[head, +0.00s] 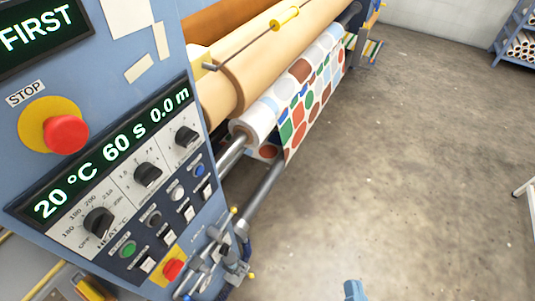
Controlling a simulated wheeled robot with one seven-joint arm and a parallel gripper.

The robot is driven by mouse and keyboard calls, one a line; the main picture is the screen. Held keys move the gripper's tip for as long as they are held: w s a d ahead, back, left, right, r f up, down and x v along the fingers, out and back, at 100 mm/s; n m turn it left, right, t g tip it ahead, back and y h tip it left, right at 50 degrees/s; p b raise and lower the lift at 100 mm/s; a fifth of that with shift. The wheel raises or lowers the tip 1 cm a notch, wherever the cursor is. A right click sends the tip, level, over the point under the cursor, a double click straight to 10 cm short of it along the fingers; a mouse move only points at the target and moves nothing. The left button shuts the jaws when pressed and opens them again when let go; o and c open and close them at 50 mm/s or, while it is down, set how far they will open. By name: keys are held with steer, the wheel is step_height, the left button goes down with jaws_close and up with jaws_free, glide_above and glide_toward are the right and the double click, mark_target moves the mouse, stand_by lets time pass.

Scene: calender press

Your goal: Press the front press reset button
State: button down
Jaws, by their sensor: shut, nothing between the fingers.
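The front of the press is a tilted blue control panel (60,95) filling the left side of the head view. Its lower part holds a green button (128,249), a dark button (154,220), a white button (178,194) and a blue button (198,170), in a slanting row below black knobs (147,174). Their small labels are too blurred to read, so I cannot tell which one is marked reset. A red button on yellow (172,270) sits at the panel's lower edge. I cannot make out my gripper in this view.
A large red stop button (66,134) sits on the panel's upper left. Behind are cream rollers (290,55) and patterned fabric (308,90). Rods and fittings (232,262) stand beside the panel's lower right. Open concrete floor (410,170) lies to the right.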

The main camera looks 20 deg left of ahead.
mark_target(200, 171)
steer(key=w+a+r+y, duration=0.1)
steer(key=w+a, duration=0.1)
steer(key=a, duration=0.6)
steer(key=w+a+r+y+p, duration=0.1)
steer(key=w+a+r+y, duration=0.1)
steer(key=a, duration=0.5)
steer(key=w+a+r+g+y+p, duration=0.1)
steer(key=w+a, duration=0.2)
steer(key=a, duration=0.5)
steer(key=shift+w+a+r+m+y, duration=0.15)
steer(key=shift+a+m+y, duration=0.15)
steer(key=shift+m+y, duration=0.1)
steer(key=a+p, duration=0.2)
steer(key=a, duration=0.6)
steer(key=shift+w+a, duration=0.35)
steer(key=shift+a, duration=0.2)
steer(key=shift+a, duration=0.2)
